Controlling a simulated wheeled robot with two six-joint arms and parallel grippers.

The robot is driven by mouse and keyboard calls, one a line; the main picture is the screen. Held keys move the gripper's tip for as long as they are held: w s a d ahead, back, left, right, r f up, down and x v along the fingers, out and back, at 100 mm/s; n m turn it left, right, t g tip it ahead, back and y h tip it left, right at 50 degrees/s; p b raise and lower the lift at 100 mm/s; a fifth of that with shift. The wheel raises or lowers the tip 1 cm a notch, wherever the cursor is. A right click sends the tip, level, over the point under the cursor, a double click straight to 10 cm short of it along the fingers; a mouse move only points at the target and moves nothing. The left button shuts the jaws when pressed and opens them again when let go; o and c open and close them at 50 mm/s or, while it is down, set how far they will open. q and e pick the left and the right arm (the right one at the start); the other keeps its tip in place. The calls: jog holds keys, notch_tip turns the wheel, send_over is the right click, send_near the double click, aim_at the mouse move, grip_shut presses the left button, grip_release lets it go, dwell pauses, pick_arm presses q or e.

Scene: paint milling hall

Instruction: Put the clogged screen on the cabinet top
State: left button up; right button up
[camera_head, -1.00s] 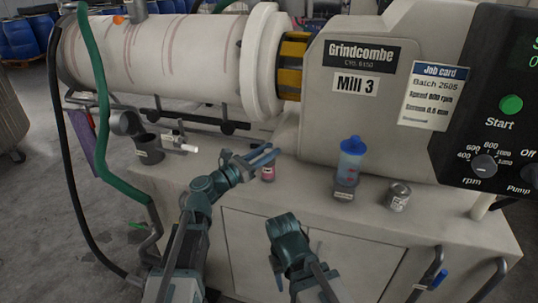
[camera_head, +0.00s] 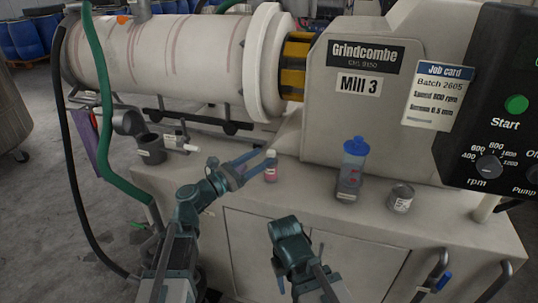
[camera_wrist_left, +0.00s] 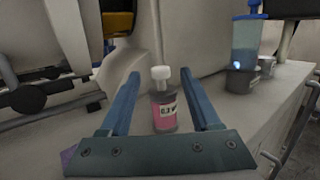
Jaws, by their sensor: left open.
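I cannot pick out a clogged screen for certain in either view. The pale cabinet top (camera_head: 310,196) lies below the mill and holds several small things. A small bottle (camera_head: 271,166) with a white cap and pink contents stands on it; it also shows in the left wrist view (camera_wrist_left: 163,105), upright with a label. My left gripper (camera_head: 262,158) is open, its blue fingers (camera_wrist_left: 165,88) pointing at the bottle, which shows between them in the wrist view; I cannot tell whether they touch. My right gripper (camera_head: 281,272) is low in front of the cabinet doors, its jaws mostly hidden.
A clear blue-lidded container (camera_head: 354,162) stands in a dark labelled cup right of the bottle, with a grey tin (camera_head: 400,198) beside it. A dark labelled cup (camera_head: 150,150) stands at the left. The mill barrel (camera_head: 160,50) overhangs the back. A green hose (camera_head: 97,120) hangs at left.

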pick_arm(q)
jog(key=v, duration=0.7)
jog(key=shift+s+a+b, duration=0.15)
jog(key=shift+b, duration=0.25)
